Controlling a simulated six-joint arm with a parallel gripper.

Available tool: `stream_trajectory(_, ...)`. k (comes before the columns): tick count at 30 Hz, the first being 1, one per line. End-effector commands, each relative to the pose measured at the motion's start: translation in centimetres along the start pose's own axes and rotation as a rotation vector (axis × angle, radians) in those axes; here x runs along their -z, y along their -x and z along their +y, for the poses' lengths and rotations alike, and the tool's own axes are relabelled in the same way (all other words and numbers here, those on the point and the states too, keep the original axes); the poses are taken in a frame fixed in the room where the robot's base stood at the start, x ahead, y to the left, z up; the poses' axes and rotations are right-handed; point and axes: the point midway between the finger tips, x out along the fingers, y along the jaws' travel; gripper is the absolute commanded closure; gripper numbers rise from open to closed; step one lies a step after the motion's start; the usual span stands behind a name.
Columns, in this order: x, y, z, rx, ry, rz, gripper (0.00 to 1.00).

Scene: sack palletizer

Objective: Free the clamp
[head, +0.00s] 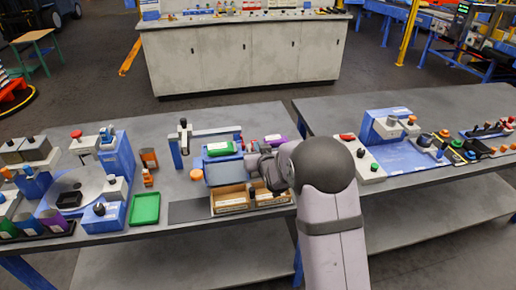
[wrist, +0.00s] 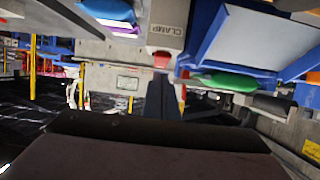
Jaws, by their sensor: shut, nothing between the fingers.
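A grey box lettered CLAMP (wrist: 168,25) shows upside down at the top of the wrist view, with a red knob (wrist: 161,60) at its edge. My gripper (wrist: 162,84) has its dark fingers shut together with nothing between them, and their tips appear just below the red knob; I cannot tell whether they touch it. In the head view my gripper (head: 257,162) is over the middle of the bench, right of a blue frame (head: 222,172) with a green sack (head: 221,148) on it. My gripper and arm hide most of the clamp box there.
A purple sack (head: 275,140) lies behind my gripper. Open cardboard boxes (head: 232,200) stand in front of the blue frame. A post (head: 183,136) rises to its left, and a green tray (head: 145,209) lies farther left. A control panel (head: 372,160) is on the right bench.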

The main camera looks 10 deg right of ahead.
Motion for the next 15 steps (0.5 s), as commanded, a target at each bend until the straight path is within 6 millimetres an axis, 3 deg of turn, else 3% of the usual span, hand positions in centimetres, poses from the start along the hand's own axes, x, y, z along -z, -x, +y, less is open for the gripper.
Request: stream_trajectory(15, 1.1, 0.5, 0.0, 0.000, 0.000, 0.002, 1.00)
